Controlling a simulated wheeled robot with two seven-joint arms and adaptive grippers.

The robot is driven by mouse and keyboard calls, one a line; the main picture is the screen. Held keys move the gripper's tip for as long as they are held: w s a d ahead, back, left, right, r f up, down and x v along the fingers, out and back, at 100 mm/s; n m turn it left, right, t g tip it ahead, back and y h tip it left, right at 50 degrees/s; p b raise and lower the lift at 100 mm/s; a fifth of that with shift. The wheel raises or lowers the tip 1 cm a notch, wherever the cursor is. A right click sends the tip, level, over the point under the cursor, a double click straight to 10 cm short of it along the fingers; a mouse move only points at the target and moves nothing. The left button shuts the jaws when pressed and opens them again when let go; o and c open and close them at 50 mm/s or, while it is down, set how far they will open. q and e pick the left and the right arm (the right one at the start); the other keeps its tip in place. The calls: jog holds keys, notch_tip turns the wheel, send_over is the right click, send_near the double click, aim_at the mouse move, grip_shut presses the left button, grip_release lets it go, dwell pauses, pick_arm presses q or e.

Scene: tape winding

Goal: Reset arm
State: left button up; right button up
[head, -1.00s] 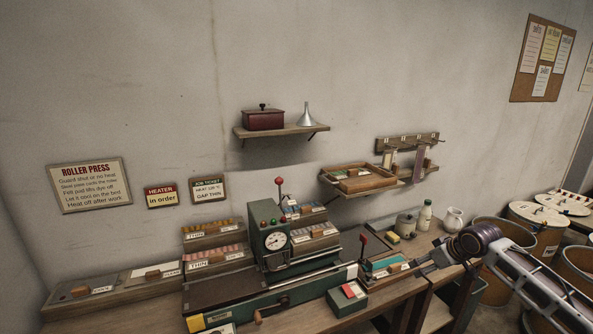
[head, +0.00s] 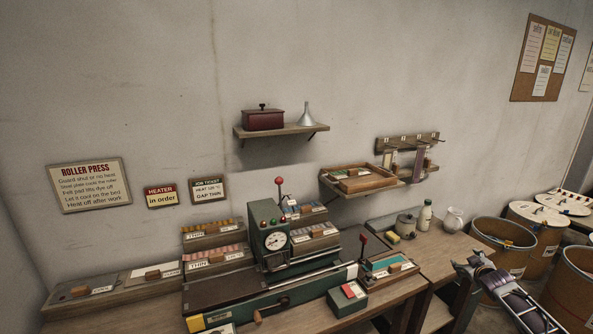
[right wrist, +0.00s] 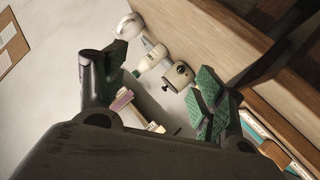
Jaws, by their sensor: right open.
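My right gripper (head: 467,268) shows at the lower right of the head view, at the end of my right arm, just right of the bench. In the right wrist view my right gripper (right wrist: 165,88) has its two green-padded fingers spread wide, with nothing between them. The roller press (head: 275,240), a green machine with a dial and a red-knobbed lever, stands on the bench to the left, well apart from the gripper. My left gripper is out of view.
The wooden bench (head: 448,254) carries a white bottle (head: 425,215), a grey pot (head: 405,225) and a white jug (head: 453,219). Brown drums (head: 503,245) stand on the right, close to my right arm. A wall shelf (head: 281,130) hangs above.

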jog(key=s+a+f+g, duration=0.15)
jog(key=s+f, duration=0.35)
jog(key=f, duration=0.8)
jog(key=s+a+f+g, duration=0.1)
jog(key=s+a+f, duration=0.35)
jog(key=f, duration=0.75)
jog(key=s+a+f+g+y, duration=0.1)
jog(key=s+a+f+g, duration=0.35)
jog(key=s+f, duration=1.2)
jog(key=s+a+f+g+y, duration=0.1)
jog(key=s+a+f, duration=0.75)
jog(key=s, duration=0.45)
jog(key=s+a+f+g+y, duration=0.1)
jog(key=s+a+f, duration=0.6)
jog(key=s+a, duration=0.4)
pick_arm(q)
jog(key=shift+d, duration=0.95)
pick_arm(e)
jog(key=s+a+f+g, duration=0.1)
jog(key=s+a, duration=0.2)
jog(key=s, duration=0.6)
jog(key=s+a+f+m+g+y, duration=0.1)
jog(key=s+a, duration=0.2)
jog(key=s, duration=0.6)
jog(key=shift+s+a+f, duration=0.15)
jog(key=shift+s+f, duration=0.05)
jog(key=shift+s, duration=0.15)
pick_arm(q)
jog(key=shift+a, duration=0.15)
